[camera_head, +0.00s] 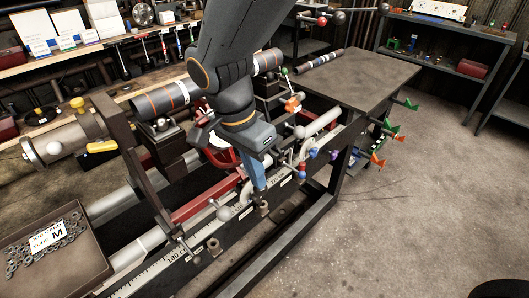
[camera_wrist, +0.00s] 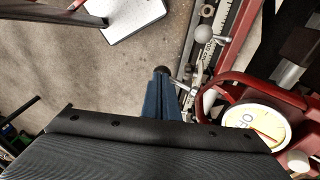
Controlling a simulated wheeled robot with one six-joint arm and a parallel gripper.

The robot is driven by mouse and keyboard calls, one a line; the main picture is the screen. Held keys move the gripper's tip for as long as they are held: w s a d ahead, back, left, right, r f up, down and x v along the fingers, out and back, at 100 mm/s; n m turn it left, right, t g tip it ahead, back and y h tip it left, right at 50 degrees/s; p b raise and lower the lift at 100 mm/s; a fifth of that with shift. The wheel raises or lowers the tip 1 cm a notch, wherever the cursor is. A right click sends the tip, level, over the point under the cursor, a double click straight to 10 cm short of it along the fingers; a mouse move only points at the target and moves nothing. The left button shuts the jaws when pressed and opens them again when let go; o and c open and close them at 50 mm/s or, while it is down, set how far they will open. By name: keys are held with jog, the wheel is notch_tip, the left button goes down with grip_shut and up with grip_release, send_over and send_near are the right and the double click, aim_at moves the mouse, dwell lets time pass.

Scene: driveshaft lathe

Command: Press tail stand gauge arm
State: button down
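My gripper (camera_head: 258,186) points down at the front of the lathe bed, its blue fingers close together and seeming shut. In the wrist view the fingers (camera_wrist: 164,85) end by a dark round knob; I cannot tell whether they touch it. A round gauge with a white dial (camera_wrist: 256,126) sits in a red frame (camera_wrist: 232,84) to the right of the fingers. The red frame (camera_head: 222,157) is partly hidden behind my gripper in the head view. A thin metal lever (camera_wrist: 208,95) lies between fingers and frame. I cannot tell which part is the gauge arm.
A grey ball-ended handle (camera_wrist: 203,33) stands above the fingers in the wrist view. A scale rail (camera_head: 172,262) runs along the lathe bed. A tray of metal rings (camera_head: 88,266) is at lower left. Coloured clamps (camera_head: 379,142) stick out at right. The floor at right is clear.

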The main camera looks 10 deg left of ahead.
jog(key=f, duration=0.1)
jog(key=f+b, duration=0.1)
jog(key=f, duration=0.2)
jog(key=shift+s+d+f, duration=0.35)
jog(key=shift+s+d, duration=0.05)
jog(key=shift+s+d+f+b, duration=0.3)
jog(key=shift+s+f+b, duration=0.1)
jog(key=shift+f, duration=0.15)
jog(key=shift+r, duration=0.1)
jog(key=shift+w+a+r+p, duration=0.15)
jog(key=shift+w+r+p, duration=0.05)
jog(key=shift+r+p, duration=0.4)
notch_tip(320, 180, up, 14)
jog(key=p, duration=0.2)
send_over(261, 194)
jog(key=s+a, duration=0.1)
jog(key=s, duration=0.1)
